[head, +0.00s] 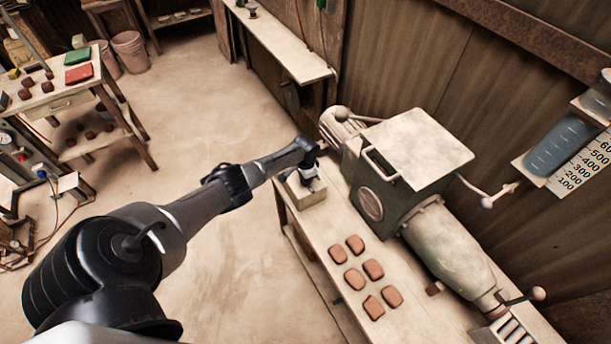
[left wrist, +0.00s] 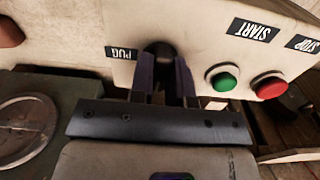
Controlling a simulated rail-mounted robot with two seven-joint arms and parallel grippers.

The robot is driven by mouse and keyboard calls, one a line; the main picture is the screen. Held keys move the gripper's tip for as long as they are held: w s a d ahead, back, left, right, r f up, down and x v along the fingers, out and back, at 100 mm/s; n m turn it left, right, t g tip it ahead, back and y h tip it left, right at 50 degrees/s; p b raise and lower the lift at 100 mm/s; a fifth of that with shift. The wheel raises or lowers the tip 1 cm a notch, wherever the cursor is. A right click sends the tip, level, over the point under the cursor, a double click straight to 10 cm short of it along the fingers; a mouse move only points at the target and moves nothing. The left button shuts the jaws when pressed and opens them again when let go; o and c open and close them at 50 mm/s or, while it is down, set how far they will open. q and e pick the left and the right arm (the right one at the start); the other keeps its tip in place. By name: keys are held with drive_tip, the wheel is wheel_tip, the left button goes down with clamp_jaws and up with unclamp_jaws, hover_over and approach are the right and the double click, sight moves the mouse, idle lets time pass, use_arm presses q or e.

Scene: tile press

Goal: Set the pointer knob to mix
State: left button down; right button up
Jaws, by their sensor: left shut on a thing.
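The pointer knob (left wrist: 159,48) is a dark round knob on the pale control panel (left wrist: 200,20) in the left wrist view. My left gripper (left wrist: 167,72) is shut on it, one finger on each side; it also shows over the control box in the head view (head: 309,176). A PUG label (left wrist: 121,53) sits just left of the knob. The fingers hide much of the knob, and I cannot tell which way it points. No mix label shows. My right gripper is not in view.
On the panel, a green button (left wrist: 223,77) and a red button (left wrist: 269,87) sit right of the knob. The grey-green press machine (head: 395,200) stands close behind the box. Several brown clay blocks (head: 355,278) lie on the bench.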

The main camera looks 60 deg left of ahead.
use_arm(q)
drive_tip(key=shift+r, duration=0.1)
idle(0.5)
drive_tip(key=c, duration=1.1)
unclamp_jaws()
drive_tip(key=shift+r+p, duration=0.3)
drive_tip(key=shift+r, duration=0.1)
drive_tip(key=shift+r+p, duration=1.25)
drive_tip(key=shift+r, duration=5.2)
